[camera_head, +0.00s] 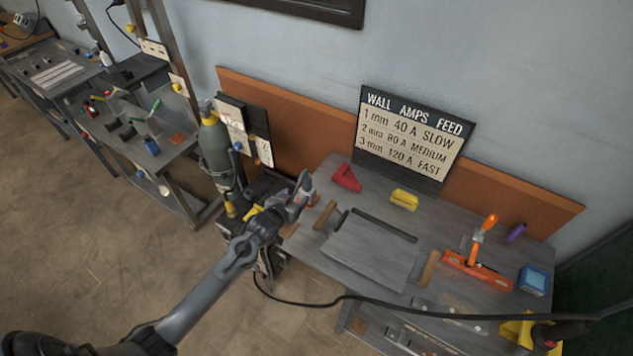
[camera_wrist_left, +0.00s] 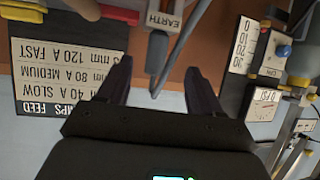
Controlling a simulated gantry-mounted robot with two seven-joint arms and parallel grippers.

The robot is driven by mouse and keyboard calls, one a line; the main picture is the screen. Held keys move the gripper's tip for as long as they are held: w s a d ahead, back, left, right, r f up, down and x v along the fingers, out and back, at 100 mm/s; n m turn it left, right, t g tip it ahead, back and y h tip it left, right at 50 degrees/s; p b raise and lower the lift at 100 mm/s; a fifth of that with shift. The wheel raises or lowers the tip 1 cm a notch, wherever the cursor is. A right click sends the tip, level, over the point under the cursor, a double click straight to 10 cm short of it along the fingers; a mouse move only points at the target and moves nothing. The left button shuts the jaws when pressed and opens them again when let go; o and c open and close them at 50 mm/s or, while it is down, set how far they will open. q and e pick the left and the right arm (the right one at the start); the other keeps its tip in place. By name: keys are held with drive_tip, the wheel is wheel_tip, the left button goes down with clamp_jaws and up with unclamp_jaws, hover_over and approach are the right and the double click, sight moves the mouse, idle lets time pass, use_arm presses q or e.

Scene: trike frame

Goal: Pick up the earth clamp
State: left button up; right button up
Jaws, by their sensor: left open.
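In the left wrist view, a white tag reading EARTH (camera_wrist_left: 163,20) is at the top. Just below it hangs a slim grey part, which looks like the earth clamp (camera_wrist_left: 156,52), with a grey cable or rod beside it. My left gripper (camera_wrist_left: 157,65) is open, with one dark finger on either side of the grey part and apparently no contact. In the head view, my left gripper (camera_head: 304,184) is at the left end of the welding bench, and the clamp cannot be made out there. My right gripper is not in view.
The bench (camera_head: 335,270) carries a red magnet-like block (camera_head: 346,178), a yellow block (camera_head: 404,199), an orange clamp (camera_head: 478,268) and a blue box (camera_head: 534,281). A gas cylinder (camera_head: 214,143) stands left of the gripper. A black cable (camera_head: 400,305) crosses the bench's front.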

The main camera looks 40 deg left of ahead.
sight(305, 186)
use_arm(q)
drive_tip(key=shift+t, duration=0.4)
drive_tip(key=b+x, duration=0.3)
drive_tip(key=x, duration=0.3)
drive_tip(key=shift+w+d+r+b, duration=0.1)
drive_tip(key=shift+r+b, duration=0.05)
drive_tip(key=shift+b, duration=0.25)
drive_tip(key=shift+b+x, duration=1)
drive_tip(key=shift+x, duration=2.1)
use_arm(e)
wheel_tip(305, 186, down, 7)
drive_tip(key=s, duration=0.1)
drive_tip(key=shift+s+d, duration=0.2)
use_arm(q)
drive_tip(key=c, duration=1)
drive_tip(key=shift+c, duration=0.2)
drive_tip(key=shift+r, duration=0.2)
